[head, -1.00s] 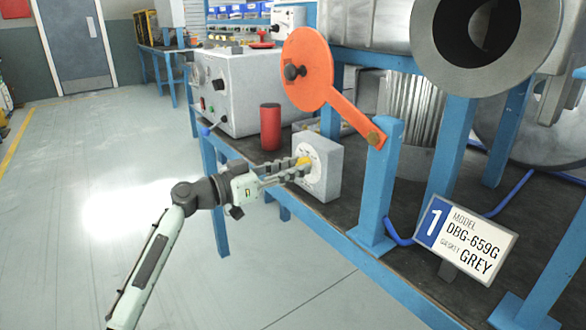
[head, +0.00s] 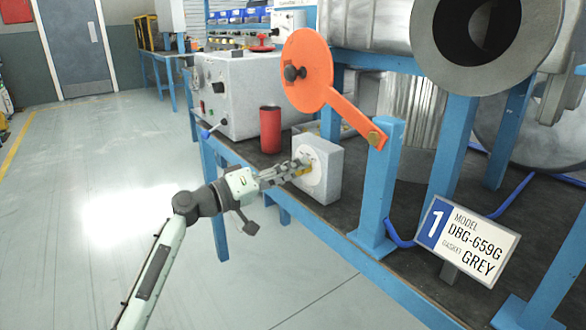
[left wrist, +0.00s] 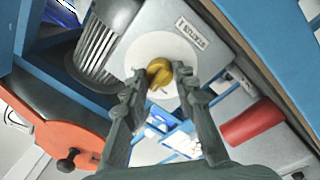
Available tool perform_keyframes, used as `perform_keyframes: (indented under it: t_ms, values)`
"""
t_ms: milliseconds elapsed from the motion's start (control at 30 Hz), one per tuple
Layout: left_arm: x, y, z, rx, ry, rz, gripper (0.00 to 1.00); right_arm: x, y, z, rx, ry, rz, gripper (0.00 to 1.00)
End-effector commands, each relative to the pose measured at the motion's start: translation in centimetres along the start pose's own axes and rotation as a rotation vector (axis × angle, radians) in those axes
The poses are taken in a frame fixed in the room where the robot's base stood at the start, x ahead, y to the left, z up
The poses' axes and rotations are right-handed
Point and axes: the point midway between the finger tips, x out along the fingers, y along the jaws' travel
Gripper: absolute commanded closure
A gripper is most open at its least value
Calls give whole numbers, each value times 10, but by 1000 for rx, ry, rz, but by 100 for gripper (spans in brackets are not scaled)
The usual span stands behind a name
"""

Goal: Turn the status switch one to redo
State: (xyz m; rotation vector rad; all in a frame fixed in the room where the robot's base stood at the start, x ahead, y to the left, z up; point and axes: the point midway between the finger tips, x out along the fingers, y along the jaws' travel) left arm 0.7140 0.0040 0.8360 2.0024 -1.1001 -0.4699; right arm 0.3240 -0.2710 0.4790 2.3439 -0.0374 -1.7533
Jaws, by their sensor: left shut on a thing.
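The status switch is a light grey box (head: 328,176) with a white round dial on its front, near the bench's left edge. Its yellow knob (left wrist: 159,73) sits in the middle of the dial. My left gripper (head: 298,167) reaches it from the left and is shut on the knob. In the left wrist view the two fingers (left wrist: 158,82) lie on either side of the knob. A small label (left wrist: 192,32) sits on the box beside the dial, upside down and too small to read surely. The knob's pointing direction is partly hidden by the fingers. My right gripper does not show.
A red cylinder (head: 270,130) stands behind the switch, near a grey control box (head: 240,88). An orange disc with an arm (head: 308,72) hangs over the switch, fixed to a blue post (head: 377,185). A sign (head: 466,240) stands at the right. The floor left of the bench is clear.

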Motion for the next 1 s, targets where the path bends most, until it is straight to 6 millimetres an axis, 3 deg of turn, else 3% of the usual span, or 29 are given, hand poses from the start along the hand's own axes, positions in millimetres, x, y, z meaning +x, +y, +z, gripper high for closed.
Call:
perform_keyframes:
  t_ms: [500, 1000]
  values:
    - [0, 2, 0, -461, 28, -1, 100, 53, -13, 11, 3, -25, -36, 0]
    - [0, 0, 2, -674, 42, -1, 100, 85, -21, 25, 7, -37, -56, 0]
